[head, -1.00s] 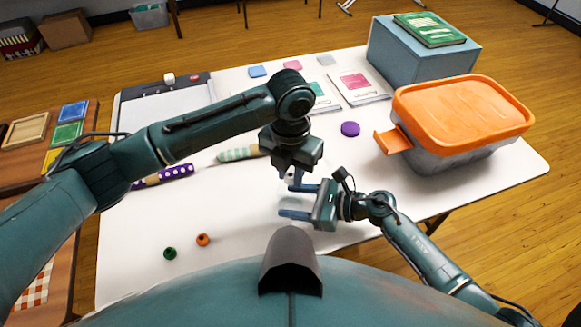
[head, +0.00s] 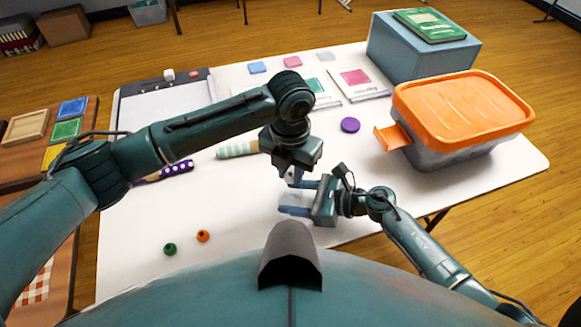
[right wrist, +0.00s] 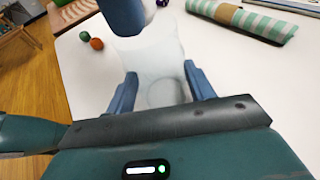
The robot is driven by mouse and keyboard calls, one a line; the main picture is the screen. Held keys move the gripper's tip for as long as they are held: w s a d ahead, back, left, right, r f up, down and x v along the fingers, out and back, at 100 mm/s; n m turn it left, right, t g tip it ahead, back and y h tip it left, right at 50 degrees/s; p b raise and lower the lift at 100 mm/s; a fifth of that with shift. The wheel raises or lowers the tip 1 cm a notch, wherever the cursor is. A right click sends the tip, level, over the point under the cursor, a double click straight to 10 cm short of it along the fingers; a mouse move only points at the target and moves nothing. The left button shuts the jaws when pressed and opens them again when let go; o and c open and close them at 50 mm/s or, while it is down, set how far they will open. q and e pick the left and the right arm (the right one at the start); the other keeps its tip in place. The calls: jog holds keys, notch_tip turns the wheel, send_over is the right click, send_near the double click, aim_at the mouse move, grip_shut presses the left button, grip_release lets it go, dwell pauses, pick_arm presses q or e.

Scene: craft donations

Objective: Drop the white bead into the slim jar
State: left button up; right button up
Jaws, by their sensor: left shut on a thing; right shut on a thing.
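My left gripper (head: 292,178) points down at the table's middle, shut on the white bead (head: 289,176), which shows only as a small pale spot. In the head view, the jar is hard to make out between the right gripper's fingers (head: 293,198). The bead is close above the jar; exact alignment is unclear.
A green bead (head: 169,249) and an orange bead (head: 203,236) lie at the front left. A purple disc (head: 350,125) lies near the orange-lidded bin (head: 460,110).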

pick_arm(q)
jog(key=o, duration=1)
jog(key=shift+o, duration=0.2)
jog(key=shift+r, duration=0.1)
notch_tip(320, 180, up, 12)
pick_arm(e)
jog(key=o, duration=0.8)
jog(key=shift+o, duration=0.2)
